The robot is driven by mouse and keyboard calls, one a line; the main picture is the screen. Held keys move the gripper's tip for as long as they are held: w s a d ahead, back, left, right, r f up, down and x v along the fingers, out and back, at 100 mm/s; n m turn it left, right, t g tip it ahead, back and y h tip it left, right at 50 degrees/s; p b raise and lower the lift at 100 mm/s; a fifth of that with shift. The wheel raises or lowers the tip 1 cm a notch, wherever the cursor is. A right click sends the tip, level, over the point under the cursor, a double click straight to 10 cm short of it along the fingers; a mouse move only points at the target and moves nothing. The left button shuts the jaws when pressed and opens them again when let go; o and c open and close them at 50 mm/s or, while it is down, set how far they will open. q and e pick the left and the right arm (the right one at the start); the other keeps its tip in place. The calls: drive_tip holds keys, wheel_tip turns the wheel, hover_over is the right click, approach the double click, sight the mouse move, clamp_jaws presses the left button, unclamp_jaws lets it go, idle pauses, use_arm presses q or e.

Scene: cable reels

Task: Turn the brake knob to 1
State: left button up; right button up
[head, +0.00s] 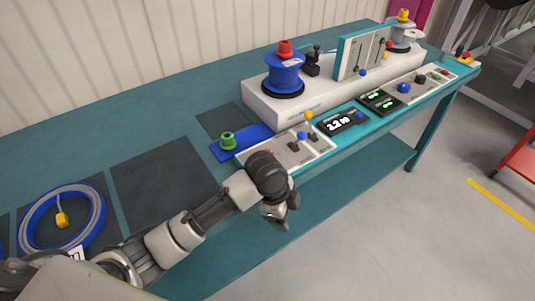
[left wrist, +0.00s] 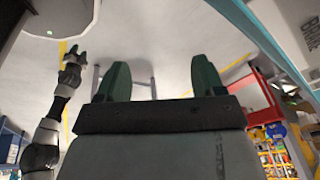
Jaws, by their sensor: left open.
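The near control panel (head: 309,153) on the bench front carries small levers and a blue ball knob (head: 302,135). My left wrist covers its left part, and I cannot make out a brake knob or its setting in the head view. In the left wrist view, a white panel edge (left wrist: 309,40) with partly legible lettering, seemingly "BRAKE", shows at the right. My left gripper (head: 281,218) hangs just in front of the panel and the bench edge, apart from them. Its green fingers (left wrist: 160,82) are spread and empty. My right gripper (left wrist: 74,55) appears small in the left wrist view; its opening is unclear.
A blue reel (head: 284,76) with a red knob stands on the white machine (head: 313,103) behind. A green knob (head: 228,141) sits on a blue plate. Displays (head: 342,122) and another panel (head: 425,86) extend right. A blue cable coil (head: 62,217) lies left. Floor in front is clear.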

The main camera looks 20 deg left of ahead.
sight(267, 153)
use_arm(q)
drive_tip(key=w+a+r+m, duration=0.1)
drive_tip(key=w+r, duration=0.1)
drive_tip(key=w+a+r+m+y, duration=0.1)
drive_tip(key=w+r+m, duration=0.1)
drive_tip(key=w, duration=0.1)
drive_tip(key=w+a+r+m, duration=0.1)
drive_tip(key=w, duration=0.1)
drive_tip(key=shift+w+r+g+y, duration=0.3)
drive_tip(key=shift+w+r+g, duration=0.05)
drive_tip(key=shift+r+g, duration=0.05)
drive_tip(key=w+a+r+m+y, duration=0.1)
drive_tip(key=w+a+r+m, duration=0.2)
drive_tip(key=w+a+r, duration=0.45)
drive_tip(key=f, duration=0.3)
drive_tip(key=s+d+f, duration=0.1)
drive_tip(key=f, duration=0.5)
drive_tip(key=shift+s+d+f, duration=0.15)
drive_tip(key=shift+s+d, duration=0.15)
drive_tip(key=shift+p, duration=0.3)
drive_tip(key=c, duration=0.9)
